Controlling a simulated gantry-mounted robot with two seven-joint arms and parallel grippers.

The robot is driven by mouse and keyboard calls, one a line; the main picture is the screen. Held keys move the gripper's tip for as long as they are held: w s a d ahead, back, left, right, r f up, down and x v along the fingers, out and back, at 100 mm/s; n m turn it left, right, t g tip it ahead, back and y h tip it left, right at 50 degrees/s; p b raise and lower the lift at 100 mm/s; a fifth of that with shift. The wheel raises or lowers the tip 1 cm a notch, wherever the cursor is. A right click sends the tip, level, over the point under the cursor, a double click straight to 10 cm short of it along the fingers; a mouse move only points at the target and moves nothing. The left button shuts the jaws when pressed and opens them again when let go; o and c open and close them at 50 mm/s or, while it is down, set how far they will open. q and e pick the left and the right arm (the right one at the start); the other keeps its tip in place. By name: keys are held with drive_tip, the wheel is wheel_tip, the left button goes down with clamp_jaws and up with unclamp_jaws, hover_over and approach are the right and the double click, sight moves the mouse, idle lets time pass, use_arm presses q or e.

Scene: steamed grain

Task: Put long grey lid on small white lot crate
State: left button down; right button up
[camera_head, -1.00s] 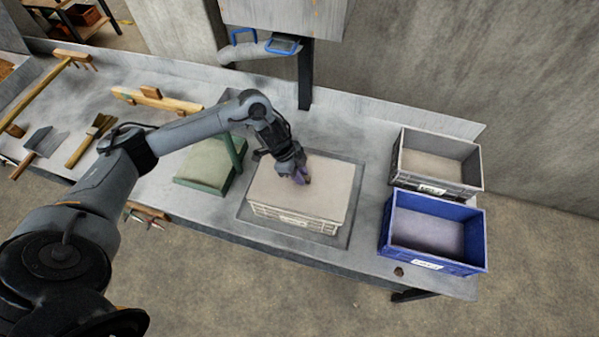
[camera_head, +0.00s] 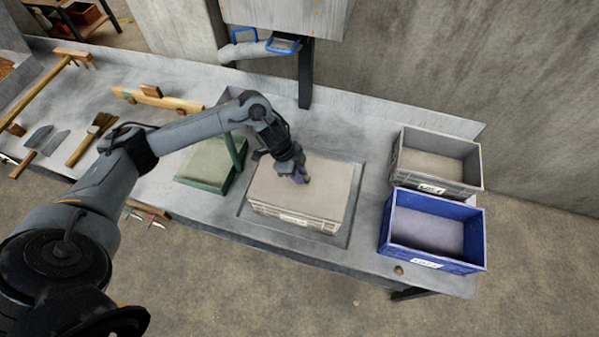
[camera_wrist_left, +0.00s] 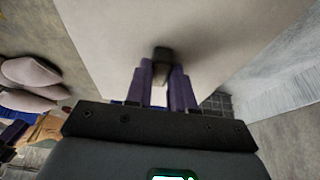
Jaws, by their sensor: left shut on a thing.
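The long grey lid (camera_head: 325,185), a flat pale panel, lies over the top of the small white lot crate (camera_head: 290,219). Only the crate's front wall, with a label, shows below the lid's front edge. I cannot tell whether the lid is fully seated or held just above the rim. My left gripper (camera_head: 302,179) is over the lid's middle, shut on its small dark knob. In the left wrist view, the purple fingers of my left gripper (camera_wrist_left: 161,82) close around the knob (camera_wrist_left: 162,54), and the lid (camera_wrist_left: 235,30) fills the upper middle. My right gripper is out of view.
A grey crate (camera_head: 398,160) and a blue crate (camera_head: 388,228) stand open at the right. A green-framed scale-like stand (camera_head: 205,165) is left of the white crate. Wooden tools and a brush (camera_head: 92,138) lie further left. A wall backs the bench.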

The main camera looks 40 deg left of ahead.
use_arm(q)
drive_tip(key=shift+a+f, duration=0.1)
drive_tip(key=shift+f, duration=0.55)
idle(1.2)
drive_tip(key=c, duration=0.9)
unclamp_jaws()
